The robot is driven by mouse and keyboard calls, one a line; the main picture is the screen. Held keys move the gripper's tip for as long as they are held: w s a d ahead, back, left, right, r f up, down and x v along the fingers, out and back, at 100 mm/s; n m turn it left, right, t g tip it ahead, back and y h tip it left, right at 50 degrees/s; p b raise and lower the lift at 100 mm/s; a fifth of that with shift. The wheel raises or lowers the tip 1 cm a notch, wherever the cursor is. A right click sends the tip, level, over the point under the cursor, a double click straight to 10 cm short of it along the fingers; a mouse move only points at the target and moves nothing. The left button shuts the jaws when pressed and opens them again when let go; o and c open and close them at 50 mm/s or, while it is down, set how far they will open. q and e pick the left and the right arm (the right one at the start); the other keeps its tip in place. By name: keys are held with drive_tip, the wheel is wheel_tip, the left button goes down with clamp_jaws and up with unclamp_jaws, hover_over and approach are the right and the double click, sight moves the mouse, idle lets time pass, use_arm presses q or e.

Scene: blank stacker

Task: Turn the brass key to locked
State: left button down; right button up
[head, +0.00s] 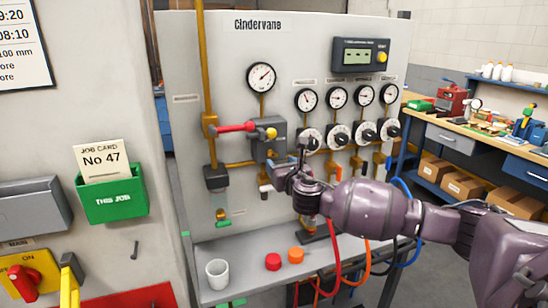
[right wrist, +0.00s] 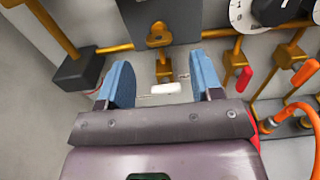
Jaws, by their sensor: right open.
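The brass key (right wrist: 158,36) shows in the right wrist view, its rounded bow on the front of a dark grey box (right wrist: 150,10). The box also shows in the head view (head: 268,130), where I cannot make out the key clearly. My right gripper (head: 284,172) is just below and in front of the box. In the right wrist view its two blue fingers (right wrist: 160,70) are spread apart with nothing held between them. The key lies beyond the fingertips, roughly centred between them. I cannot read a locked mark. My left gripper is not in view.
A red lever (head: 236,127) sticks out left of the box. Dials (head: 312,138) and gauges line the panel to the right. A white piece (right wrist: 166,88) hangs below the key. A shelf (head: 225,258) below holds a white cup (head: 217,275) and red and orange caps.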

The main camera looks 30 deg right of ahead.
sight(274, 157)
drive_tip(key=shift+x, duration=2.95)
drive_tip(key=c, duration=0.9)
drive_tip(key=shift+c, duration=0.2)
